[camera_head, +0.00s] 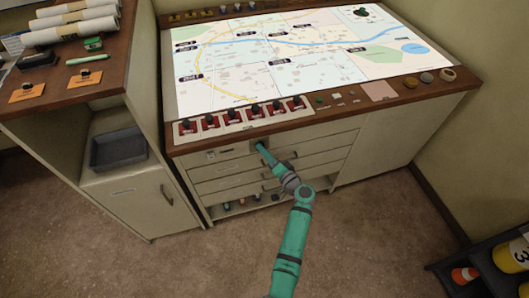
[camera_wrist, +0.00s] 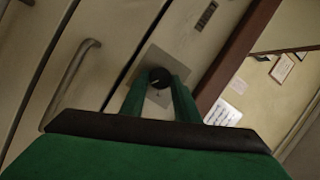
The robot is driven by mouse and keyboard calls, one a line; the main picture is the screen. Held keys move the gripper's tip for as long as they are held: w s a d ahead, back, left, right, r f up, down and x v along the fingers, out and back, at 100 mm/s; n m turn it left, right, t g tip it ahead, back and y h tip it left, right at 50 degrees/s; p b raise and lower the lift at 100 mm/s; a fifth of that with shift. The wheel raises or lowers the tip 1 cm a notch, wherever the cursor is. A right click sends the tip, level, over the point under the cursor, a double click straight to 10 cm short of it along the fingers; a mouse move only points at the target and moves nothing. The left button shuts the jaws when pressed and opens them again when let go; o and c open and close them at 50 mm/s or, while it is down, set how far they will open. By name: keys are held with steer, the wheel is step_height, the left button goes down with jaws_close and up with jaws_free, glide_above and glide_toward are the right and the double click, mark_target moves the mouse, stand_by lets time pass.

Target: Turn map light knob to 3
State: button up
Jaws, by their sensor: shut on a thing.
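The map light knob (camera_wrist: 158,77) is a round black knob with a pale pointer line. It sits on a square grey plate (camera_wrist: 157,58) on the cabinet front. In the wrist view my gripper (camera_wrist: 159,82) has its two green fingers on either side of the knob, shut on it. The numbers around the knob are too small or hidden to read. In the head view my gripper (camera_head: 262,147) reaches the upper drawer front below the map table's edge, and it hides the knob there.
Drawers with bar handles (camera_wrist: 72,78) lie beside the knob. A row of red switches (camera_head: 232,117) lines the map table (camera_head: 285,65) above. A side cabinet (camera_head: 135,205) stands at the left, and a dark rack (camera_head: 480,265) is at the lower right. The floor between is clear.

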steer(key=o, duration=1)
steer(key=shift+o, duration=0.2)
steer(key=shift+s+d, duration=0.1)
steer(key=shift+s, duration=0.05)
steer(key=v, duration=1)
steer(key=shift+s, duration=0.2)
steer(key=shift+d, duration=0.1)
